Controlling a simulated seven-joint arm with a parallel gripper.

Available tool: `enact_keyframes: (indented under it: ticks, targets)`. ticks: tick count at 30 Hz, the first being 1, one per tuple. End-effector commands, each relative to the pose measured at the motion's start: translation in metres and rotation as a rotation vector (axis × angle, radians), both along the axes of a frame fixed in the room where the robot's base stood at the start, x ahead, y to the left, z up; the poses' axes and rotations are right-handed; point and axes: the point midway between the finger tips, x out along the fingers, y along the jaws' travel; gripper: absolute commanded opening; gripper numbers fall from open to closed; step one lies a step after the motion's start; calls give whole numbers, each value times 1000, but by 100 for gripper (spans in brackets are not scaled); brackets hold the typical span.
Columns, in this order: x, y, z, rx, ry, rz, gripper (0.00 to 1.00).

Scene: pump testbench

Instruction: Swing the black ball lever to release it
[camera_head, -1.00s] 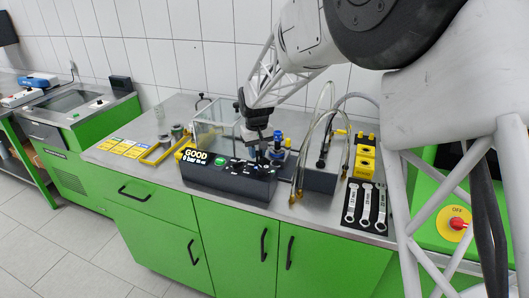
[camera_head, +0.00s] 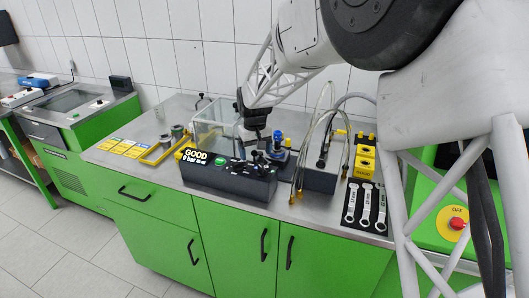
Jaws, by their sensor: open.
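A black control box (camera_head: 230,178) with a lit display reading "GOOD" stands on the steel bench. Small black parts on its right top, with what looks like the black ball lever (camera_head: 258,158), stand just below my gripper. The lever is small, and its exact position is hard to tell. My gripper (camera_head: 258,138) points down over the right part of the box, open, with no object visible in it. I cannot tell whether its fingertips touch the lever.
A clear tank (camera_head: 213,115) stands behind the box. A blue-topped fitting (camera_head: 278,138) is close to the right of my gripper. Clear hoses (camera_head: 301,160) rise further right, beside a yellow block (camera_head: 363,162) and several wrenches (camera_head: 366,203).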

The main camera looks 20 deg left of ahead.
Motion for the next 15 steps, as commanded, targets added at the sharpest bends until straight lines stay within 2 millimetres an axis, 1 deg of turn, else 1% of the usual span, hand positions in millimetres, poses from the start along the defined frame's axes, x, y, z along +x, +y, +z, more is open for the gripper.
enact_keyframes:
  ticks: [7, 15]
  targets:
    - [0, 0, 3, 1, -1, 0, 83]
    - [0, 0, 16, 1, -1, 0, 83]
